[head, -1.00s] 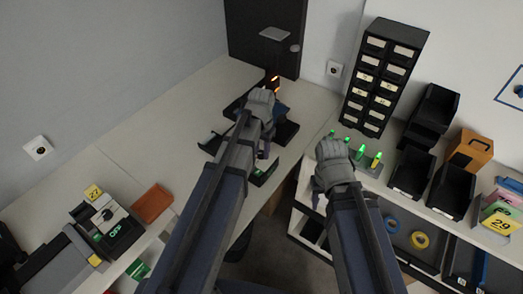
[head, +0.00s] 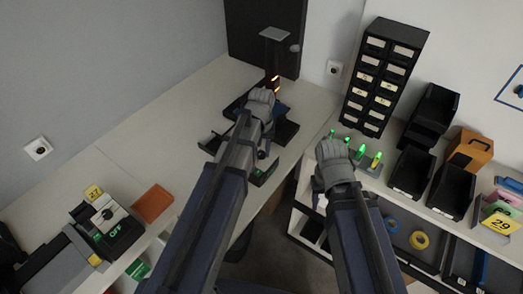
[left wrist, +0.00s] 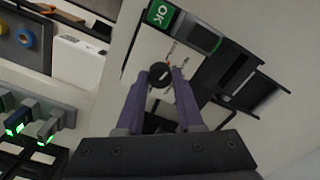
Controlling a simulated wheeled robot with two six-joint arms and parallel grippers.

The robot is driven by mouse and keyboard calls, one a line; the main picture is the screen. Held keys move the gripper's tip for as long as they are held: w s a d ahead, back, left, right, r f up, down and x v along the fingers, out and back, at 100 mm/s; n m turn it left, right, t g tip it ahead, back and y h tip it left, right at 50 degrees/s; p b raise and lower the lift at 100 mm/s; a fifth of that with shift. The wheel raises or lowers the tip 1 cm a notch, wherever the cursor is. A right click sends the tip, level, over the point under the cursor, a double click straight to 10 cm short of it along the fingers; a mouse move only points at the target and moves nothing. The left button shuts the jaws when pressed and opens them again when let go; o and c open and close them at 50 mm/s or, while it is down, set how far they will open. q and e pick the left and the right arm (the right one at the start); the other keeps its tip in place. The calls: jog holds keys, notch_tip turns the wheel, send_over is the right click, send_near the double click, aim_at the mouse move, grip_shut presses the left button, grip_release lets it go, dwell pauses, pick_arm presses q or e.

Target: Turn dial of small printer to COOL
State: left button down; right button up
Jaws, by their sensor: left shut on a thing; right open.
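The small printer (head: 288,132) is a dark device on the far part of the white desk, partly hidden by my left arm. In the left wrist view it shows a pale panel (left wrist: 150,48), black parts and a green OK label (left wrist: 168,15). Its round black dial (left wrist: 160,74) with a light pointer line sits between the purple fingertips of my left gripper (left wrist: 160,86), which is shut on it. I cannot read any COOL marking. In the head view my left gripper (head: 262,100) is over the printer. My right gripper (head: 333,152) is open; its fingers are mostly hidden.
Another machine (head: 110,222) with an OFF label stands at the lower left, beside an orange-brown tray (head: 153,203). Green-lit objects (head: 360,150), black bins (head: 411,175) and a drawer cabinet (head: 382,75) stand on the right. The desk's left strip (head: 150,130) is clear.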

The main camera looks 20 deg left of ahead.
aim_at(262, 153)
pick_arm(q)
jog(key=shift+n, duration=1.2)
jog(key=c, duration=0.5)
grip_release()
jog(key=shift+c, duration=0.2)
jog(key=shift+r, duration=0.15)
notch_tip(262, 153, up, 8)
jog(key=p, duration=0.8)
jog(key=shift+f, duration=0.2)
